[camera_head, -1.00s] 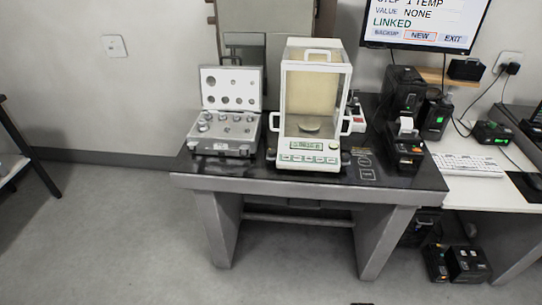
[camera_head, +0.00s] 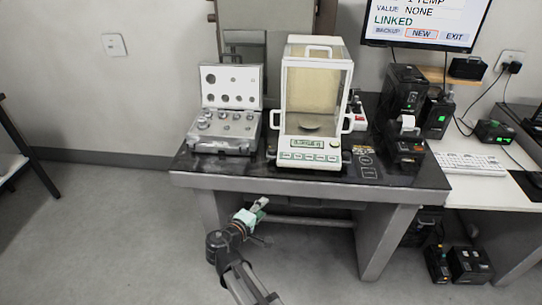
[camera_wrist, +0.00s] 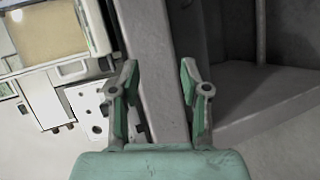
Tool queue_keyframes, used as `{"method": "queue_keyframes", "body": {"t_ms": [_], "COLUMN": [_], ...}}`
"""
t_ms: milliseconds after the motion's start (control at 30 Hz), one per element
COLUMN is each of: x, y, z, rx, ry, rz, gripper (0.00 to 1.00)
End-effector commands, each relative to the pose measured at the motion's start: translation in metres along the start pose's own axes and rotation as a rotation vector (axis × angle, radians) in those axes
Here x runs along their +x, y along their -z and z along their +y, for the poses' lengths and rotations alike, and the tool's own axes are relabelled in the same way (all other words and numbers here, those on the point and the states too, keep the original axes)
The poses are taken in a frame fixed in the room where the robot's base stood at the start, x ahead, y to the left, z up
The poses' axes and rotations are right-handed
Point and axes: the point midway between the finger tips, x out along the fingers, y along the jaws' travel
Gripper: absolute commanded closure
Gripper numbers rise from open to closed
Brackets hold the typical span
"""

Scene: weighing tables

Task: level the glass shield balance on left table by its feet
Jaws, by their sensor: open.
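The glass shield balance (camera_head: 314,105) stands on the dark-topped table (camera_head: 400,174) in the head view, with a white frame, glass walls and a lit green display (camera_head: 308,143). A dark round foot (camera_head: 346,158) shows at its front right corner and another (camera_head: 271,153) at its front left. My gripper (camera_head: 262,208) is in front of the table, below the tabletop edge and apart from the balance. In the wrist view my gripper (camera_wrist: 158,95) is open with nothing between its green-padded fingers. Part of the balance (camera_wrist: 50,35) shows at the upper left there. Its rear is hidden.
An open case of weights (camera_head: 228,125) stands left of the balance. A small printer (camera_head: 405,145) and black boxes (camera_head: 402,92) stand to the right. A monitor (camera_head: 425,22) hangs above. The floor (camera_head: 120,220) left of the table is clear.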

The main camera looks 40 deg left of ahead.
Motion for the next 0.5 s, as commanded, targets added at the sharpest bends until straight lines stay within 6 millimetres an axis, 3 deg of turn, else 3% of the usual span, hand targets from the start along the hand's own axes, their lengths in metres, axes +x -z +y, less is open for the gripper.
{"method": "queue_keyframes", "body": {"t_ms": [33, 100, 200, 500], "x": [-0.005, -0.007, -0.008, -0.004], "y": [0.019, 0.031, 0.043, 0.055], "z": [0.019, 0.042, 0.060, 0.079], "rx": [-0.011, -0.032, -0.063, -0.084], "ry": [-0.060, -0.139, -0.225, -0.305], "rz": [0.033, 0.061, 0.089, 0.130], "gripper": [0.54, 0.54, 0.54, 0.54]}}
